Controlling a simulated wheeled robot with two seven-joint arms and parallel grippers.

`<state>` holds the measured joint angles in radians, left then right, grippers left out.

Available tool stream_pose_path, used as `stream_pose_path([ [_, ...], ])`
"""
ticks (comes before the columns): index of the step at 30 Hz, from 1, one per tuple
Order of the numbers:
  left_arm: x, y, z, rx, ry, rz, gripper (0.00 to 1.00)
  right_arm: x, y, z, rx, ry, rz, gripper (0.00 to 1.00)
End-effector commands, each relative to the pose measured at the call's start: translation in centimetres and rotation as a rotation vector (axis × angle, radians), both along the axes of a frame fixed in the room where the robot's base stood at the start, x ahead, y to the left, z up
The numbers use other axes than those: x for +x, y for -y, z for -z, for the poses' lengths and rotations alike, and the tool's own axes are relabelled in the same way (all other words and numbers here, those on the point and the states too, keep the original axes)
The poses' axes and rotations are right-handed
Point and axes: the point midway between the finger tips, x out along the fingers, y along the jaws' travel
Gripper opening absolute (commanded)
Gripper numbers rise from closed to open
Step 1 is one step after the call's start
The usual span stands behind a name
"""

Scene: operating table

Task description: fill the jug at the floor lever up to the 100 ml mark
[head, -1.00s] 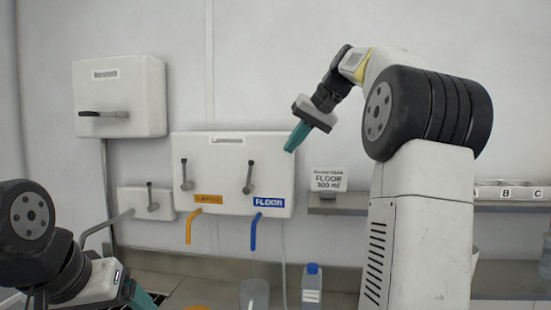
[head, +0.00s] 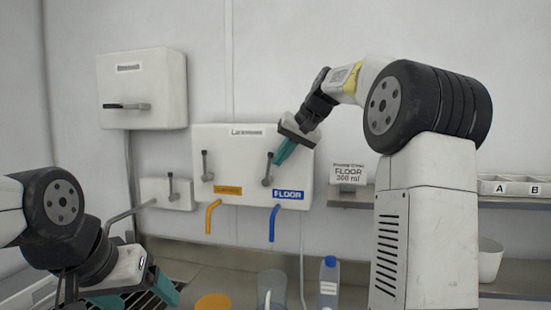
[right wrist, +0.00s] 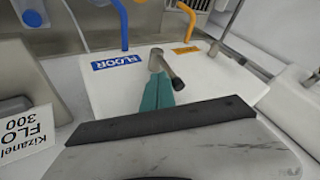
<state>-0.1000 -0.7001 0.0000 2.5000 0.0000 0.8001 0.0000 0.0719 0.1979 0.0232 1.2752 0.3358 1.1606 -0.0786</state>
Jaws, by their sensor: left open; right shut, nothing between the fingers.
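The floor lever (head: 268,170) stands on the white wall box above the blue FLOOR label (head: 288,195) and blue spout (head: 273,224). My right gripper (head: 279,157) is shut and empty, its teal fingertips right at the lever. In the right wrist view the fingertips (right wrist: 159,83) are close to the lever (right wrist: 166,66); whether they touch is unclear. A clear jug (head: 271,287) stands below the blue spout, cut off by the lower edge; its marks and water level cannot be read. My left gripper (head: 140,295) is open and empty at lower left.
A second lever (head: 207,165) sits above an orange label and orange spout (head: 212,216). An orange container (head: 212,303) and a blue-capped bottle (head: 328,284) flank the jug. A card (head: 348,173) reads FLOOR, 300 ml. A shelf with lettered bins (head: 515,187) is at right.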

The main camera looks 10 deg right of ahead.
Motion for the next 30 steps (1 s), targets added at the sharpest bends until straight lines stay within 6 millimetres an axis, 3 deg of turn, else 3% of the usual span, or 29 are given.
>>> stream_pose_path([
  [7, 0.0, 0.0, 0.0, 0.000, 0.000, 0.000, 0.80, 0.1, -0.3, -0.1, 0.000, 0.000, -0.002, 0.00],
  [14, 0.0, 0.0, 0.0, 0.000, 0.000, 0.000, 0.80, 0.8, -2.4, -0.7, 0.002, 0.000, -0.003, 0.00],
  [30, 0.0, 0.0, 0.0, 0.000, 0.000, 0.000, 0.80, 0.6, -2.3, -0.6, 0.007, 0.008, -0.007, 0.00],
])
